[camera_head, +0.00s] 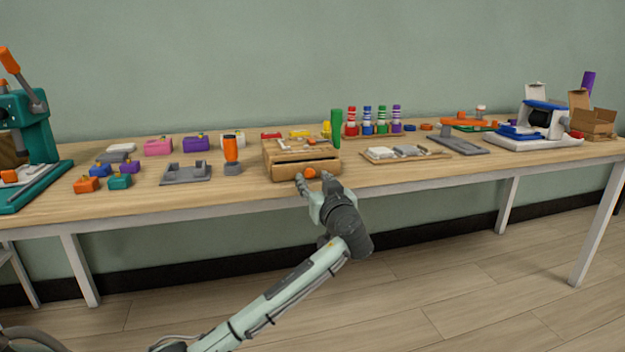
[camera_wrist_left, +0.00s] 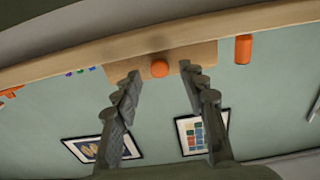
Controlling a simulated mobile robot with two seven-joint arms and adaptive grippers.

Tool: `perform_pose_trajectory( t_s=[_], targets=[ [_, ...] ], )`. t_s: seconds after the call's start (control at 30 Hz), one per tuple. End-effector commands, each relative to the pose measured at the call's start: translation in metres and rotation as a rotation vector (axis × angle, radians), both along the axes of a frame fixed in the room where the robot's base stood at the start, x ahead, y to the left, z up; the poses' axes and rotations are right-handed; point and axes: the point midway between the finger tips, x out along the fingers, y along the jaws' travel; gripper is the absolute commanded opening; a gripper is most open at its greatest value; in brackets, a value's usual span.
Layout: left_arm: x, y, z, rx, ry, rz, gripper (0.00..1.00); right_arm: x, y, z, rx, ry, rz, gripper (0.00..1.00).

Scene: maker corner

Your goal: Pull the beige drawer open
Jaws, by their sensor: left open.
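The beige drawer (camera_head: 288,172) sits at the front of a small wooden box near the table's front edge and looks closed. Its round orange knob (camera_head: 309,173) faces me. My left gripper (camera_head: 313,177) is open at the drawer front, with the knob showing between its fingertips. In the left wrist view, the gripper's two fingers (camera_wrist_left: 160,75) are spread apart. The orange knob (camera_wrist_left: 160,68) lies between their tips, against the beige drawer front (camera_wrist_left: 192,54). I cannot tell whether a finger touches the knob. My right gripper is not in view.
An orange-topped tool (camera_head: 231,150) stands left of the box, near a grey fixture (camera_head: 186,173). A tray of pale blocks (camera_head: 371,157) lies to the right. A green upright piece (camera_head: 336,128) stands by the box. The space in front of the table is free.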

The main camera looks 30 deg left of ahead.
Motion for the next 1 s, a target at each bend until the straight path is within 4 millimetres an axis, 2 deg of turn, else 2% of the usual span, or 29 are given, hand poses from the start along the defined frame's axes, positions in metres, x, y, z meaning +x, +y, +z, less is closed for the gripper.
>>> perform_pose_trajectory(
  t_s=[0.2, 0.47, 0.8, 1.0],
  targets=[
    [0.012, 0.014, 0.000, 0.001, 0.001, -0.001, 0.42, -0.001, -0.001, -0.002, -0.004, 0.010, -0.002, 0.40],
    [0.013, 0.015, -0.001, -0.001, 0.002, -0.002, 0.42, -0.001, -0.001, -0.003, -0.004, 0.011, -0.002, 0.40],
    [0.013, 0.015, -0.001, -0.001, 0.002, -0.002, 0.01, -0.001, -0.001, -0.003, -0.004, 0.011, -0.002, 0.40],
    [0.013, 0.015, -0.001, -0.002, 0.003, -0.002, 0.00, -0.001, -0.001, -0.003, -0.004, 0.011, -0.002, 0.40]
  ],
)
